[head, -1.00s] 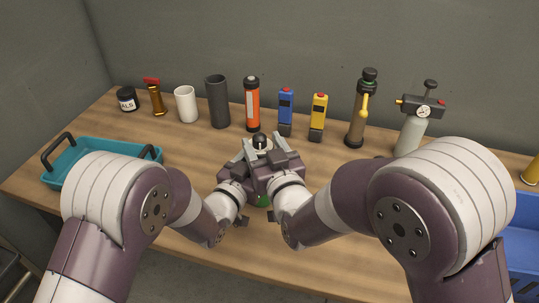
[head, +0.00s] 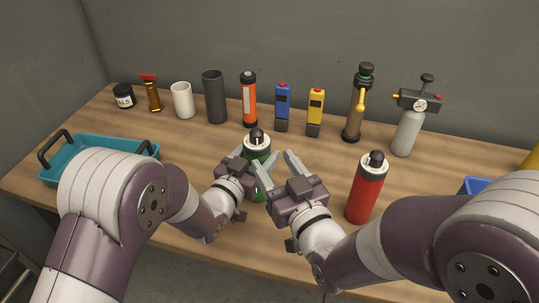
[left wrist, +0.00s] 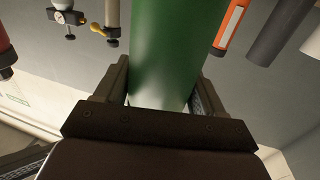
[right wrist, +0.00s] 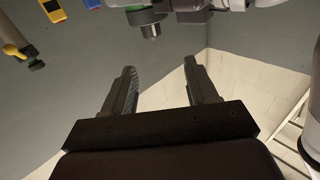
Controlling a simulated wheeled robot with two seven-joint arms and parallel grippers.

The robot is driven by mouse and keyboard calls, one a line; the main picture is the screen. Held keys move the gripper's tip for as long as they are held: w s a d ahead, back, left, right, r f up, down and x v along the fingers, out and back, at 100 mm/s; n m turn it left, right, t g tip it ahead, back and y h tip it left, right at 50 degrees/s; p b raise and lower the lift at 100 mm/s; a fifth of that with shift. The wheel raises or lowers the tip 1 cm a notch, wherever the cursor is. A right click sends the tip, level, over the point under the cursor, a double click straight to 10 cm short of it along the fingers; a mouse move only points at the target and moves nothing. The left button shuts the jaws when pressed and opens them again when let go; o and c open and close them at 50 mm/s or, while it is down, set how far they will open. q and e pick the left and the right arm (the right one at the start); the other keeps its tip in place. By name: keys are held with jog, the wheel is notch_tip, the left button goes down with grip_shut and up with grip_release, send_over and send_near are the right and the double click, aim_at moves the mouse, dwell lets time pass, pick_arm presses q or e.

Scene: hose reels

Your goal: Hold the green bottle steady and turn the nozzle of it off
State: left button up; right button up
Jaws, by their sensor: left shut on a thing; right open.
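The green bottle (head: 265,155) has a white collar and a dark nozzle (head: 257,136) on top. It looks upright in the head view, its lower part hidden by my grippers. My left gripper (head: 257,178) is shut on its body, and in the left wrist view the green body (left wrist: 175,50) fills the space between the fingers. My right gripper (head: 281,170) is open and empty, just right of the bottle and apart from the nozzle. The right wrist view shows empty fingers (right wrist: 160,85) and a dark nozzle-like part with a green rim (right wrist: 148,17) beyond them.
A red bottle (head: 366,190) stands right of my right gripper, near my right forearm. Several tools and containers line the back of the table, including a grey gas bottle (head: 408,132). A teal tray (head: 120,147) is at left and a blue bin (head: 474,186) at right.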

aim_at(260, 138)
jog(key=w+d+f+n+g+y, duration=0.1)
jog(key=w+d+n+g+y, duration=0.3)
jog(key=d+n+g+y, duration=0.15)
jog(key=shift+m+t+y, duration=0.25)
jog(key=shift+y, duration=0.1)
jog(key=x, duration=1.1)
jog(key=shift+a+f, duration=0.1)
jog(key=shift+a, duration=0.4)
jog(key=c, duration=1)
jog(key=m+t+h, duration=0.2)
jog(key=shift+s+a+h, duration=0.1)
jog(key=shift+h, duration=0.2)
jog(key=shift+m+t+h, duration=0.5)
